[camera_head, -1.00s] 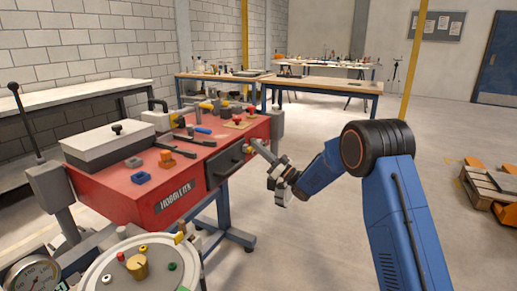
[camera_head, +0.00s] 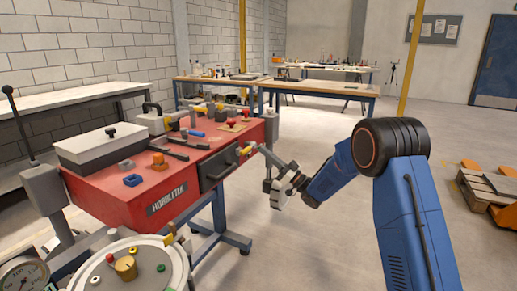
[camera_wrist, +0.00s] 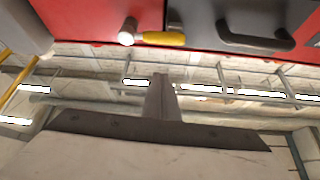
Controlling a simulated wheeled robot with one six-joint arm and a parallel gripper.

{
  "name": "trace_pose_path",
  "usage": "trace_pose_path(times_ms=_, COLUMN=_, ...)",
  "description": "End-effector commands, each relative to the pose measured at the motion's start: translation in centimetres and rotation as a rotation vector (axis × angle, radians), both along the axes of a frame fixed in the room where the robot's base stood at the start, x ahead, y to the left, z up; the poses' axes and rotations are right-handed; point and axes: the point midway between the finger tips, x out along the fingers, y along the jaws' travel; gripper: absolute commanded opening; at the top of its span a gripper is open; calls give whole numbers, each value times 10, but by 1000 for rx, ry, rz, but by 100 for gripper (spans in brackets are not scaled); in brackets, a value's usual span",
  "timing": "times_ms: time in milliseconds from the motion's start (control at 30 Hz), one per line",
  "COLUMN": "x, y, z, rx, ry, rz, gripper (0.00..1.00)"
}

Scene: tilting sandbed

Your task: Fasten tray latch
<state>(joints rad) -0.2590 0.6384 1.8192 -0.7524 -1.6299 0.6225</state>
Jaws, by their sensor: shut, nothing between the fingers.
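The tray (camera_head: 209,171) is a dark grey front with a black handle, set in the red bench; it also shows in the wrist view (camera_wrist: 222,14). The latch (camera_head: 246,151) is a small yellow lever beside the tray's right end. In the wrist view the latch's yellow grip (camera_wrist: 165,39) lies level from a pale round end, its tip by the tray front's edge. My gripper (camera_head: 263,150) is shut and empty, its tips close to the latch in the head view. In the wrist view my gripper (camera_wrist: 160,80) points at the red front, apart from the latch. Contact cannot be told in the head view.
The red bench (camera_head: 120,196) carries a lidded grey box (camera_head: 113,147), tools and coloured blocks. A round pale drum (camera_head: 150,262) with knobs stands at front left. A lever post (camera_head: 50,185) is at the left. The floor right of the bench is clear; pallets (camera_head: 492,188) lie farther right.

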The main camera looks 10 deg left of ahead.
Motion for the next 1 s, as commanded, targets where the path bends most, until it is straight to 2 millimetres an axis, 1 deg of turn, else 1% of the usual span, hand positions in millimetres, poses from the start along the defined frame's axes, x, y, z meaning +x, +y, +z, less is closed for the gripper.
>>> trace_pose_path(times_ms=33, x=-2, y=-7, z=-3, rx=1, ry=0, rz=-1, gripper=0)
trace_pose_path(times_ms=100, x=-4, y=-14, z=-8, rx=0, ry=0, rz=-2, gripper=0)
trace_pose_path(times_ms=233, x=-7, y=-21, z=-12, rx=1, ry=0, rz=0, gripper=0)
trace_pose_path(times_ms=667, x=-8, y=-24, z=-13, rx=1, ry=-1, rz=-1, gripper=0)
trace_pose_path(times_ms=767, x=-7, y=-26, z=-8, rx=-12, ry=3, rz=-22, gripper=0)
trace_pose_path(times_ms=867, x=-3, y=-34, z=4, rx=-47, ry=11, rz=-76, gripper=0)
trace_pose_path(times_ms=1000, x=3, y=-54, z=29, rx=-125, ry=40, rz=-203, gripper=0)
